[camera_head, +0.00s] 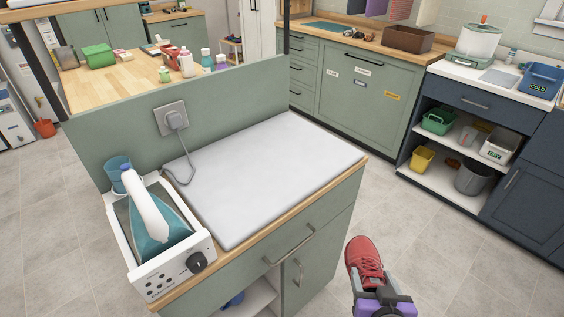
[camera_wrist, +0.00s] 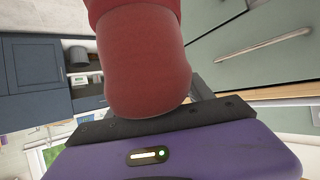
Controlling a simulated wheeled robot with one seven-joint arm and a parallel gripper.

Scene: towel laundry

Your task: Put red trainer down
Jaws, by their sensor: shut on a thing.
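A red trainer (camera_head: 364,260) with laces is held at the lower right of the head view, over the floor and to the right of the ironing counter. My gripper (camera_head: 378,290), with a purple body, is shut on it. In the wrist view the trainer (camera_wrist: 142,65) rises from the jaws and fills the upper middle. Its rounded red end is close to the dark jaw edge of my gripper (camera_wrist: 150,122). The fingertips are mostly hidden behind the trainer.
A white ironing pad (camera_head: 270,170) covers the counter, with a steam iron (camera_head: 150,215) in its station at left. Grey tiled floor (camera_head: 420,235) is open on the right. Navy shelves at far right hold a green basket (camera_head: 438,122), a yellow bin (camera_head: 422,158) and a grey bucket (camera_head: 472,177).

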